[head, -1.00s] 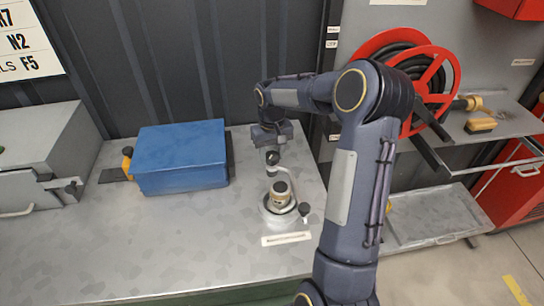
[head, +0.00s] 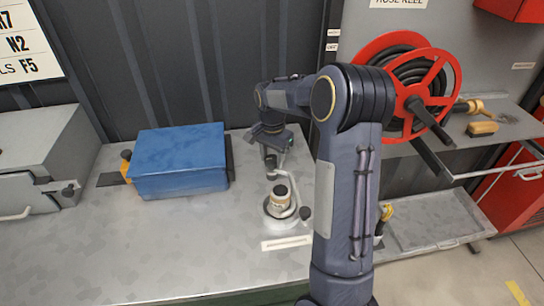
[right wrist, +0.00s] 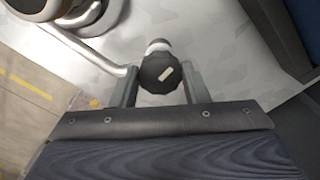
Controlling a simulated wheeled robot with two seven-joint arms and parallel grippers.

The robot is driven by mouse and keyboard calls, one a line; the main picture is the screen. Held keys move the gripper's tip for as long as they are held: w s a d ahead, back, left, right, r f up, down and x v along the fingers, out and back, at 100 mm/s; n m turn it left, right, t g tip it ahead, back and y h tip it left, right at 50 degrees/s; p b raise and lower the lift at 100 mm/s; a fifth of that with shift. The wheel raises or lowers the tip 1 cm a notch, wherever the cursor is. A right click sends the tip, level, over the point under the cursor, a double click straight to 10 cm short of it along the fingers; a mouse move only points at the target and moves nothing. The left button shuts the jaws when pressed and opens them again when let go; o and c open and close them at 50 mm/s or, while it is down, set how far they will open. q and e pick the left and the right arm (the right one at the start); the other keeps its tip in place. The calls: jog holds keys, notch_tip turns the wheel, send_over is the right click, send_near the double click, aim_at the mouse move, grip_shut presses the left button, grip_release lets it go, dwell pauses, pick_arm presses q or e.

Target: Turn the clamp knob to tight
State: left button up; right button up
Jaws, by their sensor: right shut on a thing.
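The clamp knob (right wrist: 160,73) is a dark, lobed knob with a white mark on its top, at the end of a pale bent rod (right wrist: 85,48). In the right wrist view it sits between the two fingers of my right gripper (right wrist: 160,86), which is shut on it. In the head view my right gripper (head: 272,151) is above the back of the fixture, with the knob (head: 270,162) partly hidden under it. The round fixture (head: 281,205) stands upright on the bench with a brass-coloured middle and a dark top. My left gripper is out of view.
A second small dark knob (head: 305,213) is at the fixture's right front. A blue box (head: 180,160) lies left on the grey bench (head: 200,235). A grey case (head: 35,150) is at far left. A red hose reel (head: 425,85) hangs at right. The bench front is clear.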

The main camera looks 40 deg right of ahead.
aim_at(272, 158)
jog(key=m, duration=0.4)
jog(key=shift+r+m+p, duration=0.1)
jog(key=shift+m+p, duration=0.3)
jog(key=m+p, duration=0.1)
jog(key=m, duration=0.3)
jog(key=shift+m, duration=0.3)
jog(key=m+p, duration=0.2)
jog(key=m, duration=0.2)
jog(key=shift+r+p, duration=0.1)
jog(key=shift+p, duration=0.3)
jog(key=shift+m+p, duration=1.15)
jog(key=shift+m, duration=1.25)
jog(key=o, duration=1)
jog(key=shift+f, duration=0.2)
jog(key=shift+c, duration=0.2)
notch_tip(272, 158, up, 8)
jog(key=shift+f+b, duration=0.1)
jog(key=shift+b, duration=0.25)
